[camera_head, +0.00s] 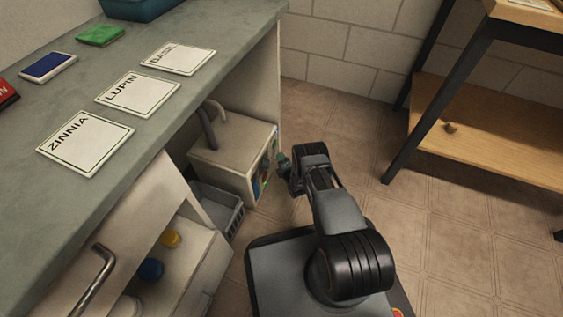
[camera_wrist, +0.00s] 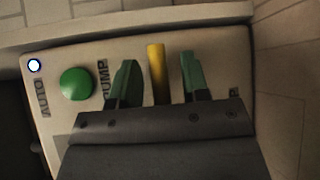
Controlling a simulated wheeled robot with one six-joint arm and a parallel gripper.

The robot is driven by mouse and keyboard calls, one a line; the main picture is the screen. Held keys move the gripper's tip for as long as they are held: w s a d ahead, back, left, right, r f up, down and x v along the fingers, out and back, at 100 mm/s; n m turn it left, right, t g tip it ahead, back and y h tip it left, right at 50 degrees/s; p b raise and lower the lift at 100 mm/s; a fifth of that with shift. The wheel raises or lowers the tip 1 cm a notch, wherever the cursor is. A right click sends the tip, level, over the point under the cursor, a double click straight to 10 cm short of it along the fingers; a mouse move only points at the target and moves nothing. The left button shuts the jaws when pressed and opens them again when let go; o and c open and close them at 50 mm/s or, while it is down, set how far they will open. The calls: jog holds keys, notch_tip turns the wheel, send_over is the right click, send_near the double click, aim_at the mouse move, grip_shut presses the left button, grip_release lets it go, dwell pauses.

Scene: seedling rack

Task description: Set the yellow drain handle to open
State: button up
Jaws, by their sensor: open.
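The yellow drain handle (camera_wrist: 157,72) shows in the wrist view as an upright bar on a beige panel. My gripper (camera_wrist: 157,80) is open, with one green-tipped finger on each side of the handle. I cannot tell whether either finger touches it. The handle's lower end is hidden behind my gripper body. In the head view, my gripper (camera_head: 284,163) is at the front of the beige box (camera_head: 228,148) under the bench, and the handle is too small to make out there.
The panel (camera_wrist: 215,62) also has a green PUMP button (camera_wrist: 76,84) and a lit AUTO lamp (camera_wrist: 35,65) left of the handle. A grey basket (camera_head: 217,207) sits beside the box. A wooden shelf with black legs (camera_head: 490,143) stands right. Floor between is clear.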

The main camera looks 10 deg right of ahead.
jog(key=shift+c, duration=0.3)
grip_shut()
